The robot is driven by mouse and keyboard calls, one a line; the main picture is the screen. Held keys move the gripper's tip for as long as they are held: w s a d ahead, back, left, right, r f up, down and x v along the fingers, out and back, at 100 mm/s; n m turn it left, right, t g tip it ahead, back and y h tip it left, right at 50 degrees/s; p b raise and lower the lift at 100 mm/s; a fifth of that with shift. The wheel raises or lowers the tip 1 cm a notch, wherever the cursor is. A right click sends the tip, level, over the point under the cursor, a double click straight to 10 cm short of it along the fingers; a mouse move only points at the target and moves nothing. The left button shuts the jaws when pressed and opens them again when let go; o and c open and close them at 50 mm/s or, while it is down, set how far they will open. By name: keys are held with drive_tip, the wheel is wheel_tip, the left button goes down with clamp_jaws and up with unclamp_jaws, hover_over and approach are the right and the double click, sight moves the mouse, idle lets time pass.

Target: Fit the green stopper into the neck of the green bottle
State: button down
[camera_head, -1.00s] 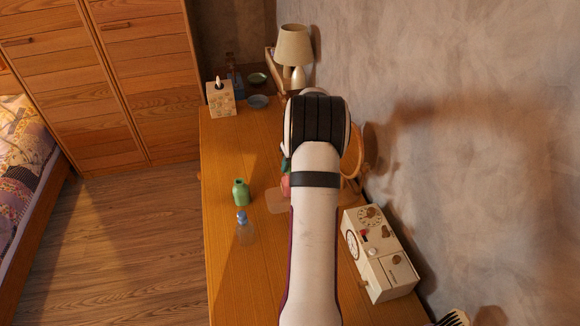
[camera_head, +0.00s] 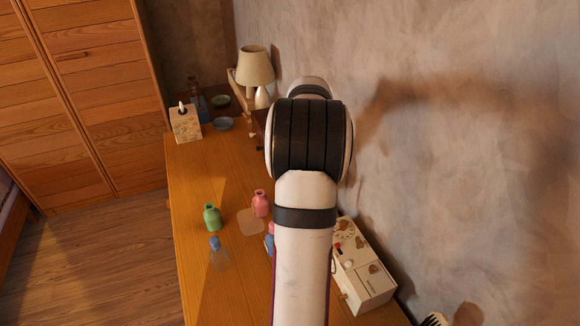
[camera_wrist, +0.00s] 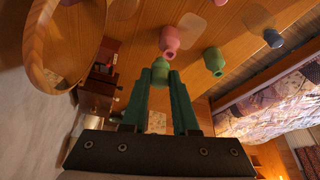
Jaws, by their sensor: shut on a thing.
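The green bottle (camera_head: 212,218) stands upright on the wooden top in the head view, left of my arm. In the wrist view the green bottle (camera_wrist: 214,62) is to the right of and beyond my fingertips, its open neck facing the camera. My gripper (camera_wrist: 163,80) has dark green fingers shut on the green stopper (camera_wrist: 160,68), held at the fingertips, apart from the bottle. In the head view my gripper and the stopper are hidden behind my arm.
A pink bottle (camera_head: 261,204) stands right of the green one. A clear bottle with a blue stopper (camera_head: 217,252) stands in front. A blue object (camera_head: 269,240) is partly hidden by my arm. A candle block (camera_head: 185,124), lamp (camera_head: 255,68) and cream box (camera_head: 364,278) border the wooden top.

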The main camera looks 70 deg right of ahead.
drive_tip(key=w+a+f+n, duration=0.1)
drive_tip(key=w+a, duration=0.3)
drive_tip(key=w, duration=0.4)
drive_tip(key=w+a+f+n+y, duration=0.1)
drive_tip(key=w+a+n, duration=0.2)
drive_tip(key=w, duration=0.6)
drive_tip(key=shift+w+a+y, duration=0.15)
drive_tip(key=shift+a+y, duration=0.15)
drive_tip(key=shift+a, duration=0.8)
drive_tip(key=shift+f, duration=0.15)
hover_over(207, 205)
drive_tip(key=s, duration=0.2)
drive_tip(key=shift+w+a+f, duration=0.1)
drive_tip(key=shift+w+f, duration=0.05)
drive_tip(key=shift+f, duration=1.25)
drive_tip(key=shift+w+a+f, duration=0.1)
drive_tip(key=shift+f, duration=1.25)
drive_tip(key=shift+f, duration=1.4)
drive_tip(key=c, duration=0.6)
unclamp_jaws()
drive_tip(key=shift+r, duration=0.15)
